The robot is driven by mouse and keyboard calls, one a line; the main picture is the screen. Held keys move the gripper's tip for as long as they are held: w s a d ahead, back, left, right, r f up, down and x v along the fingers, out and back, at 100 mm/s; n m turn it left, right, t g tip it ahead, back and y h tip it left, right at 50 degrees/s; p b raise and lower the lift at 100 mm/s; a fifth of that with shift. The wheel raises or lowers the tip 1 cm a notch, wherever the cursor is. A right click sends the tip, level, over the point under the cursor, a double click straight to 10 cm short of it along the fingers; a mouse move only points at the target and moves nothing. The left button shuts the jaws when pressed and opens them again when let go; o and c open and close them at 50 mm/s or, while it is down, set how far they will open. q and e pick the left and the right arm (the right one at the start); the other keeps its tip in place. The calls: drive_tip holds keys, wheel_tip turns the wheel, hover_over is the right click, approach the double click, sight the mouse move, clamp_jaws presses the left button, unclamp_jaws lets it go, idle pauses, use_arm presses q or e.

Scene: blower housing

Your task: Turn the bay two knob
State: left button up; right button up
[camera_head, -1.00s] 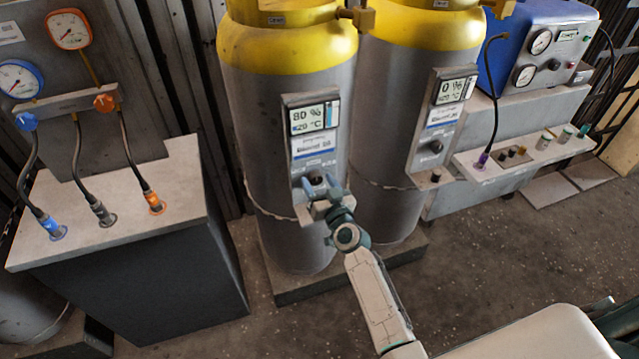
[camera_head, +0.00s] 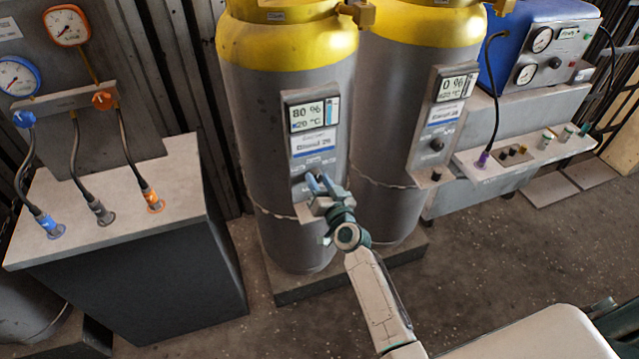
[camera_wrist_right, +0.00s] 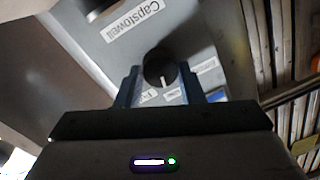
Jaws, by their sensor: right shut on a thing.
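Two grey gas cylinders with yellow tops stand side by side in the head view. The left cylinder (camera_head: 262,130) has a panel (camera_head: 313,142) reading 80 %; the right cylinder (camera_head: 388,120) has one reading 0 %. My right gripper (camera_head: 319,183) is at the lower part of the left panel, shut on its dark knob. In the right wrist view the round black knob (camera_wrist_right: 160,66), with a pale mark, sits between the fingertips. In the head view the fingers largely hide it. The right panel's knob (camera_head: 437,144) is untouched. My left gripper is not in view.
A grey cabinet (camera_head: 130,205) with hoses and gauges stands at left. A blue machine (camera_head: 515,45) and a shelf (camera_head: 530,150) with small fittings are at right. The cylinders stand on a low plinth (camera_head: 300,290). Open floor lies in front.

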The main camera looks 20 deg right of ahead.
drive_tip(key=m+b, duration=0.1)
drive_tip(key=m, duration=0.3)
drive_tip(key=shift+f+m, duration=0.15)
drive_tip(key=shift+m, duration=0.15)
drive_tip(key=m, duration=0.5)
idle(0.4)
drive_tip(key=o, duration=1)
drive_tip(key=shift+s, duration=0.1)
